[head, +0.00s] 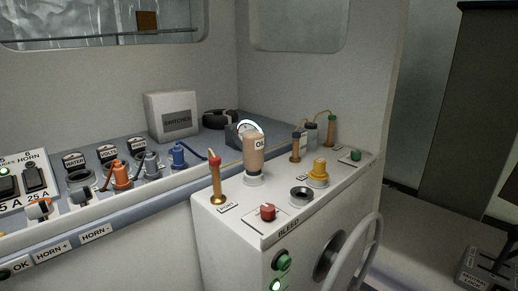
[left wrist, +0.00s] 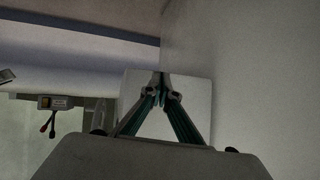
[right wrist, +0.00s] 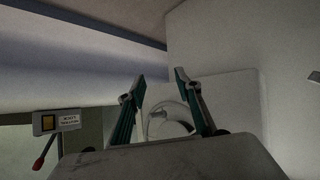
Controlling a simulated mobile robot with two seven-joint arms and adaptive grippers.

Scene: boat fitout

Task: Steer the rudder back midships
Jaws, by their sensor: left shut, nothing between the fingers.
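A pale steering wheel (head: 372,236) with a dark hub (head: 328,256) stands on the front face of the white console (head: 235,215), partly cut off by the lower edge of the head view. My left gripper (left wrist: 161,76) is shut and empty in the left wrist view, in front of a pale box-like surface. My right gripper (right wrist: 155,75) is open and empty in the right wrist view. A pale rounded shape (right wrist: 165,122) shows beyond and between its fingers; I cannot tell if it is the wheel. Neither gripper shows in the head view.
The console top carries a red-topped lever (head: 215,180), a tan bottle (head: 254,155), a red button (head: 267,212) and a yellow knob (head: 318,173). A switch panel (head: 120,190) lies left. A labelled lever unit (head: 487,265) stands low right. A red-handled switch (right wrist: 44,152) is left in the right wrist view.

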